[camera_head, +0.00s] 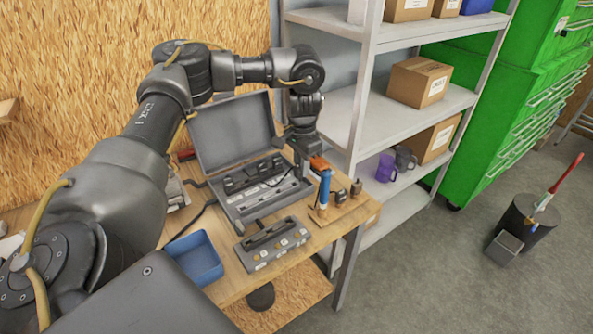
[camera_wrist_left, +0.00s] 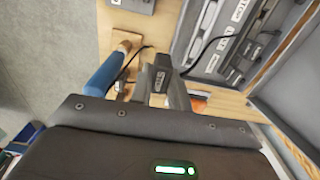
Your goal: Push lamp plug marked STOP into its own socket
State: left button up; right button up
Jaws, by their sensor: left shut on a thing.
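My left gripper (camera_head: 300,168) is above the workbench, at the right end of the open grey case (camera_head: 240,205). In the left wrist view it (camera_wrist_left: 158,92) is shut on a small dark plug (camera_wrist_left: 157,74) with a white label, too blurred to read surely. Dark plugs with labels and a black cable lie in the case, which also shows in the left wrist view (camera_wrist_left: 195,35). The grey socket block (camera_head: 270,243) with labelled sockets sits in front of the case, apart from the held plug. Its edge shows in the left wrist view (camera_wrist_left: 133,4). My right gripper is not in view.
A blue-handled tool (camera_head: 325,188) stands upright close to my left gripper, near small dark parts (camera_head: 356,187). A blue tray (camera_head: 193,258) sits at the bench front. A metal shelf (camera_head: 350,110) with boxes stands to the right.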

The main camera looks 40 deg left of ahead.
pick_arm(q)
jog(key=s+d+r, duration=0.2)
jog(key=d+r, duration=0.1)
jog(key=d, duration=0.2)
jog(key=s+d+r+b, duration=0.1)
jog(key=s+d+r, duration=0.1)
jog(key=d, duration=0.4)
jog(key=shift+s+d+r, duration=0.3)
jog(key=shift+r, duration=0.15)
jog(key=s+d, duration=0.1)
jog(key=s+d+r, duration=0.1)
jog(key=d, duration=0.1)
jog(key=s+d+r+b, duration=0.1)
jog(key=d, duration=0.1)
jog(key=shift+s+r, duration=0.2)
jog(key=shift+s, duration=0.05)
jog(key=shift+c, duration=0.8)
jog(key=shift+d, duration=0.25)
